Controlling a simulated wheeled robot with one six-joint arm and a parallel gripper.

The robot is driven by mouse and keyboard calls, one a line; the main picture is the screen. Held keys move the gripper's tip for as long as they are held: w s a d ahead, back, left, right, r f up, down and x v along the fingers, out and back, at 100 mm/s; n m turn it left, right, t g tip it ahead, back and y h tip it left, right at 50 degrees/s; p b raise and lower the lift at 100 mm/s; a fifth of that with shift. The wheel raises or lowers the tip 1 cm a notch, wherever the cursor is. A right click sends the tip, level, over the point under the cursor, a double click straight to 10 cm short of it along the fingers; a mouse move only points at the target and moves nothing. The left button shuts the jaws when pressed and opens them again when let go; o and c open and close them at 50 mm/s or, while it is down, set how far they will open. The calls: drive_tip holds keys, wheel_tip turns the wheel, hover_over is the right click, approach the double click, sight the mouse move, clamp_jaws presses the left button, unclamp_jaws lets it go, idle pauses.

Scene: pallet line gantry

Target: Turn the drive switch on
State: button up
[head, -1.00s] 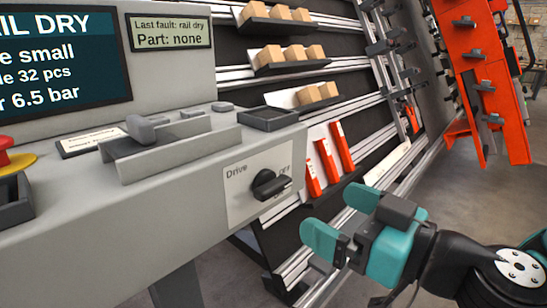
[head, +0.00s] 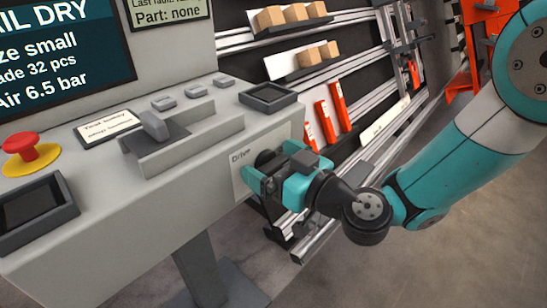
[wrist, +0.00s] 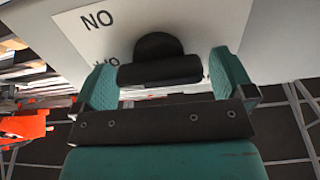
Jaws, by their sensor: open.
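The drive switch is a black rotary knob (head: 266,158) on a pale plate (head: 240,172) marked "Drive", on the front of the grey console. My gripper (head: 277,174) is open at the switch and hides most of it in the head view. In the wrist view the knob (wrist: 160,70) lies between the two teal fingers of my gripper (wrist: 163,64), its grip bar running crosswise from one towards the other. Gaps seem to show at the fingers; contact is hard to tell. An upside-down "ON" mark shows on the plate (wrist: 72,20).
The console top holds a red stop button (head: 32,150), a lever (head: 154,126), several small grey keys and a black tray (head: 268,96). A rack (head: 350,65) with boxes and orange parts stands behind. Open floor (head: 400,265) lies at right.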

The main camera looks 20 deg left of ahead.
drive_tip(key=shift+c, duration=0.5)
drive_tip(key=c, duration=0.8)
drive_tip(key=shift+m, duration=0.4)
drive_tip(key=m, duration=0.2)
drive_tip(key=m+b, duration=0.1)
drive_tip(key=shift+w+d+m, duration=0.15)
drive_tip(key=shift+w+m, duration=0.05)
drive_tip(key=shift+m, duration=0.2)
drive_tip(key=m, duration=0.4)
drive_tip(key=shift+w+f+m, duration=0.1)
drive_tip(key=shift+w+m, duration=0.05)
drive_tip(key=shift+m, duration=0.15)
drive_tip(key=m, duration=0.4)
drive_tip(key=shift+w+d+f, duration=0.1)
drive_tip(key=shift+f+m+p, duration=0.15)
drive_tip(key=shift+m+p, duration=0.4)
drive_tip(key=shift+m, duration=1.85)
